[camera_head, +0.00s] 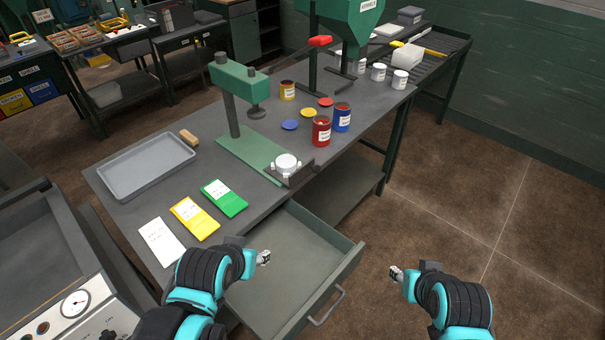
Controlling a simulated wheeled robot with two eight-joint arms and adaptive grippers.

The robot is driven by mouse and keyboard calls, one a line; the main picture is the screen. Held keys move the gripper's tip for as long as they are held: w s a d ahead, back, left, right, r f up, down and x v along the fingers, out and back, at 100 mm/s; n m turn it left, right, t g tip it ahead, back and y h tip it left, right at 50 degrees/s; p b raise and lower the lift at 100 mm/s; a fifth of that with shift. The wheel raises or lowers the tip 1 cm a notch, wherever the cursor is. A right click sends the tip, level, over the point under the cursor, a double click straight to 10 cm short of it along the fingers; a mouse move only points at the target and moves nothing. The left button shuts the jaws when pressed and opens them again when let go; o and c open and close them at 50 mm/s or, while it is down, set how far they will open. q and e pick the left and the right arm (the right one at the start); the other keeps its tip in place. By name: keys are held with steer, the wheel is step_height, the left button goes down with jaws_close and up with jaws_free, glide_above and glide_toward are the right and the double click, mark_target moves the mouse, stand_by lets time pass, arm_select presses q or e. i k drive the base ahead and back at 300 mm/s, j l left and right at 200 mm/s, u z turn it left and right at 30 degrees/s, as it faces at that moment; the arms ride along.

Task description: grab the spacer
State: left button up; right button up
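No item is labelled as a spacer that I can read, so I cannot tell which one it is. A white round piece (286,163) sits in a dark holder (290,174) at the front of the green press base. A small tan block (189,138) lies on the bench behind the grey tray. My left gripper (264,257) is over the open drawer, apart from both pieces. My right gripper (396,274) is over the floor to the right of the drawer. Both grippers look empty, but their fingers are too small to judge.
The open drawer (327,243) looks empty and juts from the bench. A green press (235,105), a grey tray (147,167), red (321,131) and blue (342,118) cans, and green (224,198) and yellow (195,218) cards are on the bench. Floor is clear at right.

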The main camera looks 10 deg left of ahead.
mark_target(285, 164)
steer(key=l+u, duration=0.3)
steer(key=l, duration=1)
steer(key=i+l+u, duration=0.15)
steer(key=l, duration=0.2)
steer(key=i+l+u, duration=0.15)
steer(key=l, duration=0.2)
steer(key=i+l+u, duration=0.2)
steer(key=l, duration=0.15)
steer(key=l+u, duration=0.15)
steer(key=l, duration=0.2)
steer(key=i+l+u, duration=0.15)
steer(key=i, duration=0.25)
steer(key=i+l+u, duration=0.15)
steer(key=i, duration=0.25)
steer(key=i+l+u, duration=0.2)
steer(key=i, duration=0.15)
